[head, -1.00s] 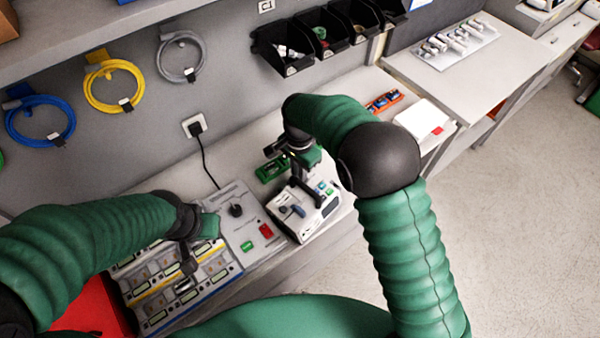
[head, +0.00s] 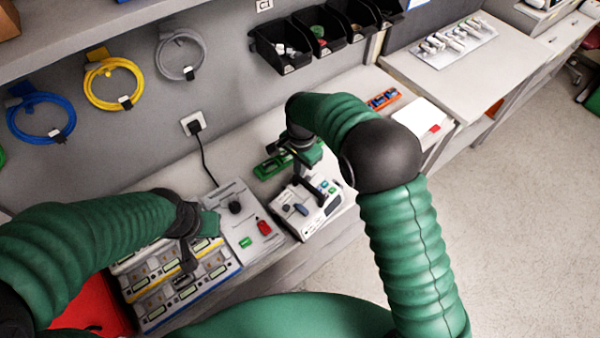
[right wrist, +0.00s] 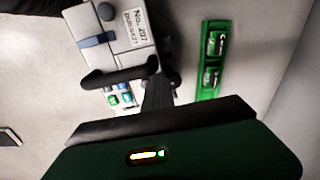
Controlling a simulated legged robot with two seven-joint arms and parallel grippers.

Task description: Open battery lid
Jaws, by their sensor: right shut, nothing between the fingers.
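A white pump (head: 300,222) with a black handle and a blue latch-like part (head: 301,209) stands on the bench. My right gripper (head: 297,180) is shut and empty, low over the pump's back side. In the right wrist view the fingers (right wrist: 158,97) are together beside the pump's black handle (right wrist: 118,78). The pump's labelled face (right wrist: 124,28) and blue part (right wrist: 97,40) show there too. I cannot tell which panel is the battery lid. My left gripper (head: 188,262) hangs over the battery panel (head: 165,290); its jaw state is unclear.
A green tray (head: 272,168) with battery-like pieces lies behind the pump; it also shows in the right wrist view (right wrist: 210,60). A grey box (head: 233,188) with a black knob stands left of the pump. Black bins (head: 283,57) and coiled cables are on the wall.

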